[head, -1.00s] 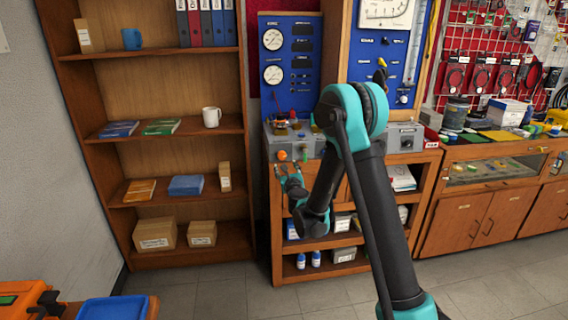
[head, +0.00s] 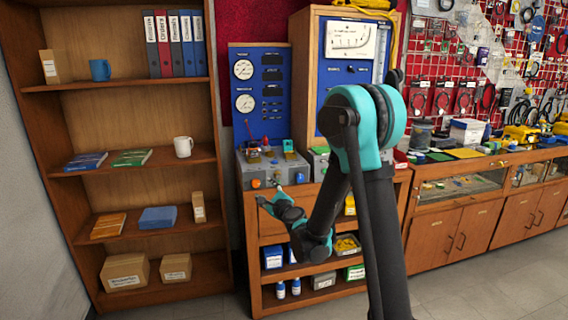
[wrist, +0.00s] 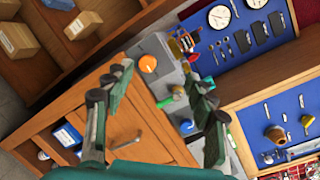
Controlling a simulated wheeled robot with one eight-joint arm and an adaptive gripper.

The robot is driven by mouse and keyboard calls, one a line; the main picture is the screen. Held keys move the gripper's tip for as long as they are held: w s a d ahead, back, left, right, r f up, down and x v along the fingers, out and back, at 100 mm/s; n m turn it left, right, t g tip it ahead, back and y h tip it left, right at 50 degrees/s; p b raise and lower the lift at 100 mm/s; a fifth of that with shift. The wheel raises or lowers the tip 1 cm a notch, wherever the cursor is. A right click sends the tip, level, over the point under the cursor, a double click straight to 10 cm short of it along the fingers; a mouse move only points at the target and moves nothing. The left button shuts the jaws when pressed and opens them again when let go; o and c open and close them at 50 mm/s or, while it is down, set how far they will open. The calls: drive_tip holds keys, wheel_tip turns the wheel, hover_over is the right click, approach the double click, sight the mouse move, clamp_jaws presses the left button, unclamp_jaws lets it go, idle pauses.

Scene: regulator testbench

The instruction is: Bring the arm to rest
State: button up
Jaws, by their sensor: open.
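My gripper (head: 270,199) is open and empty, at the end of my black and teal arm, which is bent at a high elbow. In the head view it is in front of the upper front of the wooden bench, just below the grey regulator box (head: 272,170). In the wrist view its two dark green-grey fingers (wrist: 160,80) are spread wide with nothing between them. Beyond them show the orange knob (wrist: 148,64) and a green-tipped fitting (wrist: 172,97) of the grey box. The fingers appear apart from these, though the exact gap is unclear.
The blue gauge panel (head: 261,92) stands behind the grey box. A wooden shelf unit (head: 140,198) with binders, mugs, books and boxes is at left. A low cabinet (head: 455,232) runs along the right under a red tool wall. Grey floor (head: 480,290) is free at lower right.

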drive_tip(key=s+d+f+n+g+h, duration=0.2)
drive_tip(key=s+d+n, duration=0.5)
drive_tip(key=s, duration=0.5)
drive_tip(key=s+d+f+n+g+h, duration=0.3)
drive_tip(key=s+d+f+n+g, duration=0.2)
drive_tip(key=s+d, duration=0.6)
drive_tip(key=s+d+f+n+g+h, duration=0.3)
drive_tip(key=s+d+f+n, duration=0.4)
drive_tip(key=s, duration=0.5)
drive_tip(key=d+n+g, duration=0.1)
drive_tip(key=d+n, duration=0.1)
drive_tip(key=shift+s+d+n, duration=0.2)
drive_tip(key=shift+s+n, duration=0.1)
